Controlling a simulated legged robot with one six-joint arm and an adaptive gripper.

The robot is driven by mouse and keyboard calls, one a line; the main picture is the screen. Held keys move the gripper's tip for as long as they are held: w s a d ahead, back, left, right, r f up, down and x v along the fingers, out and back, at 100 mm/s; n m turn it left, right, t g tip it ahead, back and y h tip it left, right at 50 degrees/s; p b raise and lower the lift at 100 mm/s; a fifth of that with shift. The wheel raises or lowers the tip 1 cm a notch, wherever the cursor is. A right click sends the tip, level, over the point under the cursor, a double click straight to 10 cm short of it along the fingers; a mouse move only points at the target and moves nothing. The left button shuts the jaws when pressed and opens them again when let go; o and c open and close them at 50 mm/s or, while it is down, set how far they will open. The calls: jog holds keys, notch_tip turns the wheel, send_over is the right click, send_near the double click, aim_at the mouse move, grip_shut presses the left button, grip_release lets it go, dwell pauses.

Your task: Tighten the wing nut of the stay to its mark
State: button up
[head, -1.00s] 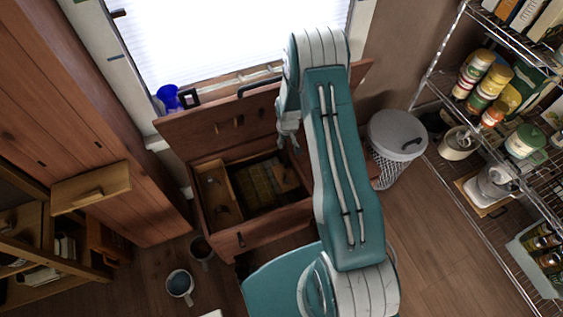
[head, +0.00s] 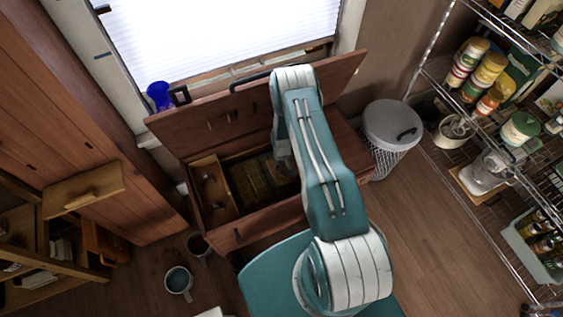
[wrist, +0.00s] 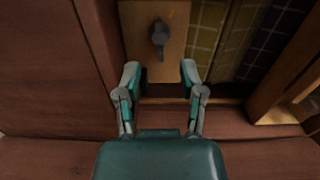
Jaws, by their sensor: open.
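In the wrist view the wing nut (wrist: 159,37) is a dark grey piece on a light wooden plate (wrist: 178,14). My gripper (wrist: 159,76) is open and empty, its two fingertips apart at the plate's near end, with the wing nut beyond them and roughly centred between them. No mark beside the nut can be made out. In the head view my arm reaches into the open wooden chest (head: 272,219), whose lid (head: 222,108) stands raised at the back. My gripper and the wing nut are hidden there behind the arm and chest.
A wooden compartment (head: 211,190) fills the chest's left end. A grey lidded bin (head: 391,125) stands right of the chest. Mugs (head: 178,281) are on the floor in front. A wire shelf with jars is at the right; a blue vase (head: 160,96) stands by the window.

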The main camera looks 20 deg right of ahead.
aim_at(282, 174)
jog(key=shift+f, duration=2.65)
grip_shut()
jog(key=shift+s, duration=0.1)
